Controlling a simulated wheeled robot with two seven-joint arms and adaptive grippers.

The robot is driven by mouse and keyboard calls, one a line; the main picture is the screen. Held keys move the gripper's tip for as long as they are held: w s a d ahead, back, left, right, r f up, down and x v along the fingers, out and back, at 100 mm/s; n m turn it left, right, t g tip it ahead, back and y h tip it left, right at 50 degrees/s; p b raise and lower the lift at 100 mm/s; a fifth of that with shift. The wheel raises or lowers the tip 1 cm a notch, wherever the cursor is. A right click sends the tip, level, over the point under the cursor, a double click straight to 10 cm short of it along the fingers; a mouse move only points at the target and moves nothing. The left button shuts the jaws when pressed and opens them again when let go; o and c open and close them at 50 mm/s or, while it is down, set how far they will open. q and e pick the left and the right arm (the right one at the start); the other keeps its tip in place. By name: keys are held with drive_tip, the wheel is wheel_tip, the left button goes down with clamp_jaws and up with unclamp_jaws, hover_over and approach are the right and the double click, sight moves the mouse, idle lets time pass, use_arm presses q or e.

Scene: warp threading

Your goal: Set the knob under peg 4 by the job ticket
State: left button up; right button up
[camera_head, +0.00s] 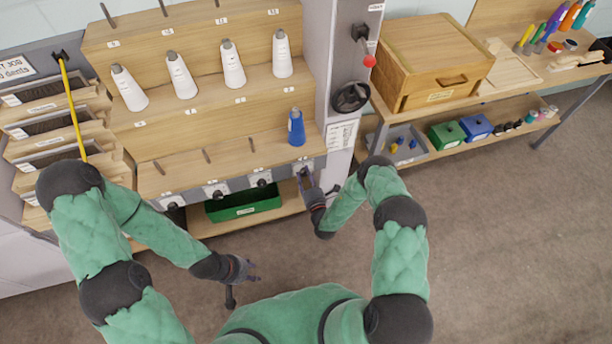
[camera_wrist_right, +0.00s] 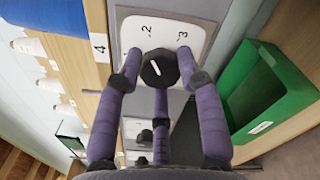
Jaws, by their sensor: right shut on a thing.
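The knob under peg 4 (camera_wrist_right: 160,68) is a dark many-sided dial on a white plate (camera_wrist_right: 165,35) marked 2 and 3, with another mark partly hidden. Its white line slants towards the upper left in the wrist view; the exact setting is unclear. My right gripper (camera_head: 305,180) is shut on it, with purple fingers (camera_wrist_right: 158,80) on both sides. A label 4 (camera_wrist_right: 99,46) sits beside it. A blue cone (camera_head: 296,128) stands above on the lower row. A white sign (camera_head: 15,68) reading JOB is cut off at left. My left gripper (camera_head: 250,270) is open and empty over the floor.
Other knobs (camera_head: 215,192) line the rail to the left. A green bin (camera_head: 243,203) sits on the shelf below. White cones (camera_head: 232,64) stand on the upper row. A grey column with a red-tipped lever (camera_head: 369,61) and a black handwheel (camera_head: 351,97) rises at the right.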

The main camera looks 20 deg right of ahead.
drive_tip(key=shift+w+d+r+m, duration=0.15)
drive_tip(key=shift+d+m, duration=0.1)
drive_tip(key=shift+m, duration=0.15)
drive_tip(key=m, duration=1.1)
drive_tip(key=shift+d, duration=0.15)
idle(0.4)
idle(0.5)
drive_tip(key=o, duration=1.1)
drive_tip(key=shift+o, duration=0.2)
drive_tip(key=shift+f, duration=0.2)
